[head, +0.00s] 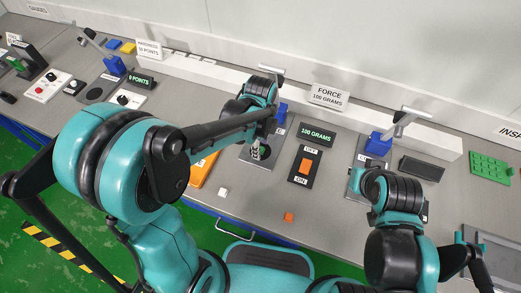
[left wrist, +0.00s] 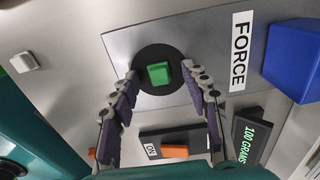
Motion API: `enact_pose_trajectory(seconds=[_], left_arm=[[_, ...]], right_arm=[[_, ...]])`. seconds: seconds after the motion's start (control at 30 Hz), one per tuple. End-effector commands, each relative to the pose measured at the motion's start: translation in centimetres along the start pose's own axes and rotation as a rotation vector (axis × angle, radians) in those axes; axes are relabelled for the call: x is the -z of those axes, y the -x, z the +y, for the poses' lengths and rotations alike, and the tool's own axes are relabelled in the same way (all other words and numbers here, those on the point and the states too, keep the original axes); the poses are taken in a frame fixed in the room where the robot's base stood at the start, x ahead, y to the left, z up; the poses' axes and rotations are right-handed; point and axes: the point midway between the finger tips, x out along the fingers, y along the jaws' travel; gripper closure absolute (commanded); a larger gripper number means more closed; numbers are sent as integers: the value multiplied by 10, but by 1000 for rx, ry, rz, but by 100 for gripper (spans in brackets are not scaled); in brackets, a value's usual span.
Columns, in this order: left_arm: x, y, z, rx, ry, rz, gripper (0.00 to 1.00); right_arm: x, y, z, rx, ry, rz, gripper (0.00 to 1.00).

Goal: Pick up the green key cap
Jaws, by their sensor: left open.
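The green key cap (left wrist: 159,73) is a small green block on a round black pad (left wrist: 142,84) in the left wrist view. The pad is set in a grey plate labelled FORCE. My left gripper (left wrist: 160,72) is open, with one finger on each side of the cap in the picture. I see no clear contact, and the gap in height is hard to judge. In the head view my left gripper (head: 258,150) is over the same plate and mostly hides the cap. My right arm shows at the right, but its gripper cannot be made out.
A switch panel with an orange rocker (head: 304,166) and a 100 GRAMS display (head: 317,133) stand beside the plate. A blue block (left wrist: 296,62) is near it. A white cube (head: 223,192) and an orange cube (head: 288,217) lie toward the front edge. A green tray (head: 490,168) is far right.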

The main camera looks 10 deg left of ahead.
Motion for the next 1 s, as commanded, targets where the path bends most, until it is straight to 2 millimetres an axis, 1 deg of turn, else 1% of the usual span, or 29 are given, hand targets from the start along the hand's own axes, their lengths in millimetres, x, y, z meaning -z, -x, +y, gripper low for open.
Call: enact_pose_trajectory(seconds=[0.03,0.1,0.17,0.2,0.33,0.37,0.53,0.67,0.77,0.87,0.9,0.93,1.0], left_arm=[[0,1,0,0,0,0,56],[0,1,0,0,0,0,72],[0,1,0,0,0,0,85],[0,1,0,0,0,0,89],[0,1,0,0,0,0,89],[0,1,0,0,0,0,92],[0,1,0,0,0,0,92],[0,7,0,0,0,0,92],[0,18,0,0,0,0,92],[0,35,0,0,0,0,92],[0,44,0,0,0,0,92],[3,50,0,0,-2,0,92],[21,57,2,0,-7,0,92]], right_arm=[[0,0,0,0,0,0,100],[0,0,0,0,0,0,100],[0,0,0,0,0,0,100],[0,0,0,0,0,0,100],[0,0,0,0,0,0,100],[0,0,0,0,0,0,100],[0,1,0,0,0,0,100],[2,3,0,0,0,0,100],[6,8,0,0,0,0,100],[11,15,0,0,0,0,100],[13,19,0,0,0,0,100],[15,21,0,0,0,0,100],[17,24,0,0,0,0,100]])
